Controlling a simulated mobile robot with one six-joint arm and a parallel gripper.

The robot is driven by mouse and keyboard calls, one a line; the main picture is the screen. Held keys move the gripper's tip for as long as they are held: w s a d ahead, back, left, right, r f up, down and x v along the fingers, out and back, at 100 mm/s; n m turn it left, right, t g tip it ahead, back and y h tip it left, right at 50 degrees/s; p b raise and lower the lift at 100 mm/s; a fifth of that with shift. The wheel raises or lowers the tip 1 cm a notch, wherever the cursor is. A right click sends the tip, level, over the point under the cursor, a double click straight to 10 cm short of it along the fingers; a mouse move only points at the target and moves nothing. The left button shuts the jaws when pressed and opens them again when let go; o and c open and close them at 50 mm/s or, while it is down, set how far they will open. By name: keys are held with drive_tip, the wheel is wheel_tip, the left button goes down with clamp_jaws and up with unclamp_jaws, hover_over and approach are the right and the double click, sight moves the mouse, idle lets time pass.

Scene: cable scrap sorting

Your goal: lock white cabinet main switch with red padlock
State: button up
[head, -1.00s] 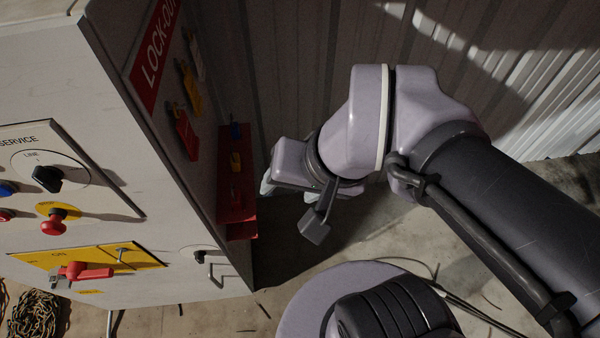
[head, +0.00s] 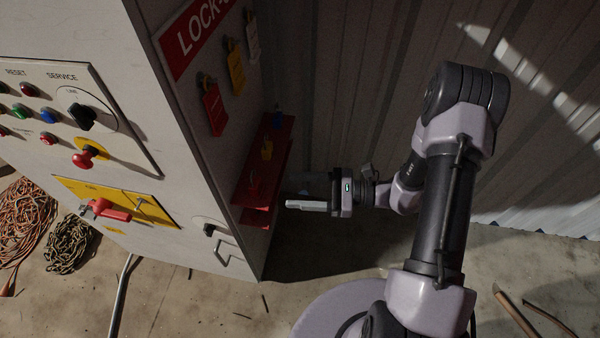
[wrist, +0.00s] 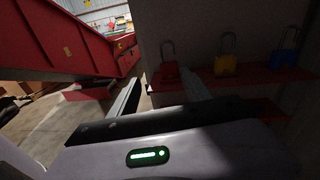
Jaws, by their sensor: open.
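The white cabinet (head: 185,160) carries its main switch (head: 105,210), a red handle on a yellow plate low on the front. On the cabinet's side, the red padlock (head: 253,186) stands on a red shelf (head: 243,190), nearest the front edge. In the wrist view the red padlock (wrist: 169,71) stands upright, shackle up, ahead of the fingers and nearer the right one. My gripper (head: 288,204) is beside the shelf in the head view, apart from the padlock. In the wrist view my gripper (wrist: 161,77) is open, with nothing between its fingers.
A yellow padlock (wrist: 225,65) and a blue padlock (wrist: 285,59) stand beside the red one. Red and yellow tags (head: 236,70) hang above the shelf. A corrugated wall (head: 350,110) stands behind. Cable coils (head: 70,244) lie on the floor left of the cabinet.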

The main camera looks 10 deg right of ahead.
sight(260, 187)
drive_tip(key=shift+w+a+f+m+t, duration=0.4)
drive_tip(key=shift+w+a, duration=0.25)
drive_tip(key=shift+a, duration=0.85)
drive_tip(key=shift+w+a+f+m+t, duration=0.25)
drive_tip(key=shift+w+a+f, duration=0.4)
drive_tip(key=shift+a, duration=0.9)
drive_tip(key=shift+w+a+f+m+t, duration=0.35)
drive_tip(key=shift+w+a, duration=0.35)
drive_tip(key=shift+a, duration=0.8)
drive_tip(key=c, duration=1.1)
drive_tip(key=shift+r+p, duration=0.9)
drive_tip(key=shift+r, duration=0.4)
